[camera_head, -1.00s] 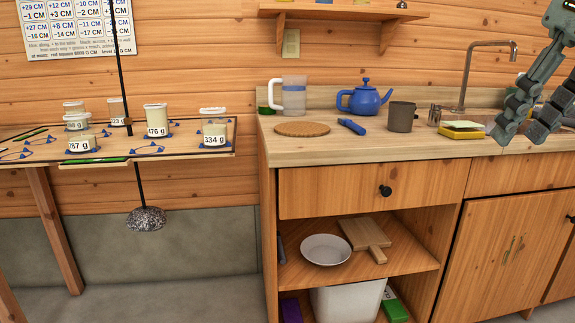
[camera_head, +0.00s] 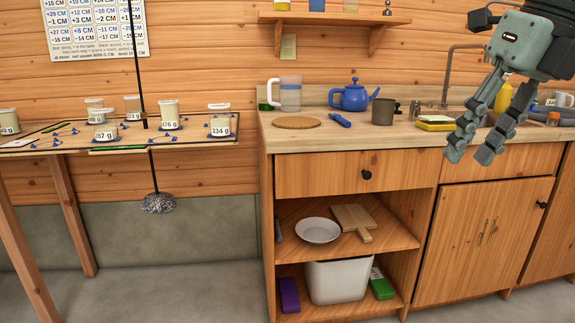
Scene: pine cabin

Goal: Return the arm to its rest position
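My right gripper (camera_head: 468,152) is at the upper right of the head view, in front of the counter's right part. Its fingers point down and stand apart, with nothing seen between them. It looks raised and clear of the counter top, and it hides part of the sink area. My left gripper is not in the picture.
The wooden counter (camera_head: 400,141) bears a jug (camera_head: 289,95), a blue kettle (camera_head: 350,96), a dark mug (camera_head: 382,112) and a yellow sponge (camera_head: 436,119). At left is a board table (camera_head: 40,143) with several labelled jars and a hanging stone weight (camera_head: 158,203). The floor in front is clear.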

